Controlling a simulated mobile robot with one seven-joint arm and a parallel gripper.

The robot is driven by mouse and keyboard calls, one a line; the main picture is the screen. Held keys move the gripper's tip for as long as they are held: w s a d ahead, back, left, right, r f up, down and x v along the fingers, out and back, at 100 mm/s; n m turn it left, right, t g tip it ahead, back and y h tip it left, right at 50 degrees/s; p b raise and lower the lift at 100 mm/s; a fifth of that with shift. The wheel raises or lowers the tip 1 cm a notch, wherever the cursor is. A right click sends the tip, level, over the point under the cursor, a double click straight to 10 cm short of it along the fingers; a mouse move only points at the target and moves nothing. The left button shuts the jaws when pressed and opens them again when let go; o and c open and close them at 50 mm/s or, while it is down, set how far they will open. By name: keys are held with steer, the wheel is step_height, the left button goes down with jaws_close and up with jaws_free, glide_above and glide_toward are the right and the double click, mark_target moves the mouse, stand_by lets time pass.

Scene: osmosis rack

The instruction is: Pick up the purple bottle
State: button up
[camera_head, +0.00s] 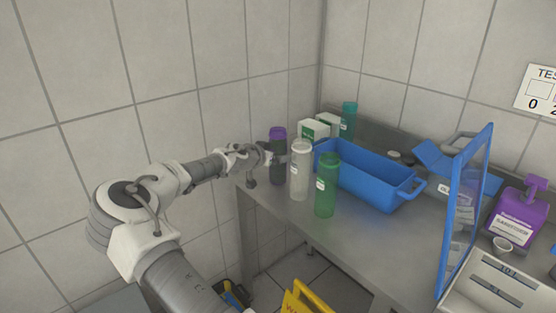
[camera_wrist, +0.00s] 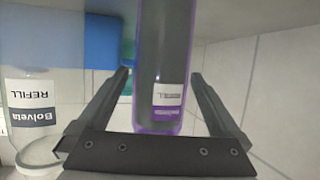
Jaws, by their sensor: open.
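The purple bottle (camera_head: 278,169) has a dark body and a purple cap, and stands upright at the left end of the metal counter. In the wrist view the purple bottle (camera_wrist: 163,45) appears upside down with a white and purple label. My gripper (camera_head: 268,156) is at the bottle's left side at about mid-height. In the wrist view my gripper (camera_wrist: 160,75) is open, one finger on each side of the bottle, with gaps showing between them. Parts of the fingers are hidden in the head view.
A clear bottle (camera_head: 300,172) stands close on the right, also in the wrist view (camera_wrist: 32,112). A green bottle (camera_head: 326,190), a blue bin (camera_head: 372,190), white-green boxes (camera_head: 314,131) and a teal bottle (camera_head: 348,120) are nearby. A tiled wall (camera_head: 235,95) stands behind.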

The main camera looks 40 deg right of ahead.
steer(key=c, duration=1.3)
steer(key=shift+r, duration=0.1)
